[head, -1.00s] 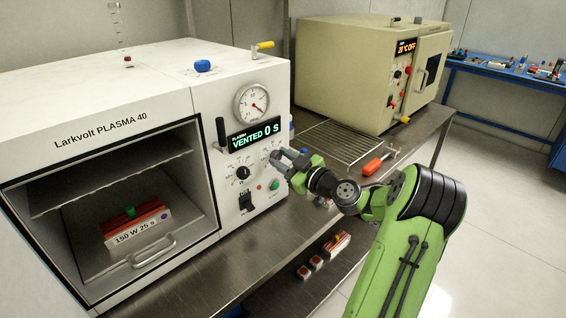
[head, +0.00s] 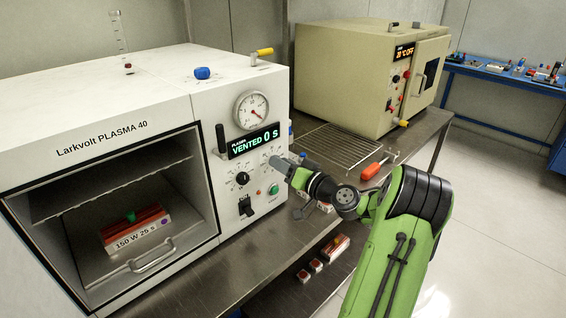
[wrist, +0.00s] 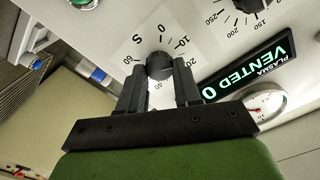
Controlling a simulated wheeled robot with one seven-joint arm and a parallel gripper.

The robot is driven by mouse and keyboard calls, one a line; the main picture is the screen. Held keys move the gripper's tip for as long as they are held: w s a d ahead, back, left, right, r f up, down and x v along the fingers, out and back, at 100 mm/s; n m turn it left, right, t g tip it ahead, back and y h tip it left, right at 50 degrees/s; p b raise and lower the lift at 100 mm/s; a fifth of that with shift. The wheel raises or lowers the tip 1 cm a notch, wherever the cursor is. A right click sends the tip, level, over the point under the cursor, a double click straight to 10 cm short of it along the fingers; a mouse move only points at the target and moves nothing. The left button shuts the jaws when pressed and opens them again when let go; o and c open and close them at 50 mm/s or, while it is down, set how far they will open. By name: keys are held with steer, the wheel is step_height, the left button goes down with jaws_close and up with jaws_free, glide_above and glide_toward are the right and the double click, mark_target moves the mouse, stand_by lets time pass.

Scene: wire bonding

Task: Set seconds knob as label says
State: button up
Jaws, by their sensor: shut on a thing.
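The plasma unit (head: 110,105) has a front panel with a display (head: 255,141) reading VENTED 0 S. In the wrist view the black seconds knob (wrist: 160,66) sits on a white dial marked S, with 0, 10 and other numbers around it. My gripper (wrist: 160,76) has one finger on each side of this knob and is shut on it. In the head view my gripper (head: 280,164) is at the panel and covers much of that knob. A label (head: 143,239) on the red and white carrier inside the chamber reads 150 W 25 s.
Another black knob (head: 242,178) lies left of my gripper, with a black switch (head: 247,206) and a green button (head: 273,189) below. The gauge (head: 251,110) is above the display. A wire rack (head: 340,148) and an orange-handled tool (head: 373,170) lie on the steel bench.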

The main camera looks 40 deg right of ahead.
steer(key=shift+f+m+p, duration=0.1)
steer(key=shift+m+p, duration=2.1)
steer(key=shift+m, duration=1.8)
steer(key=shift+f+m, duration=0.1)
steer(key=shift+m, duration=0.2)
steer(key=o, duration=1)
steer(key=shift+o, duration=0.2)
steer(key=s, duration=1.5)
steer(key=shift+s+d+p, duration=0.25)
steer(key=shift+s+p, duration=0.05)
steer(key=shift+s, duration=0.1)
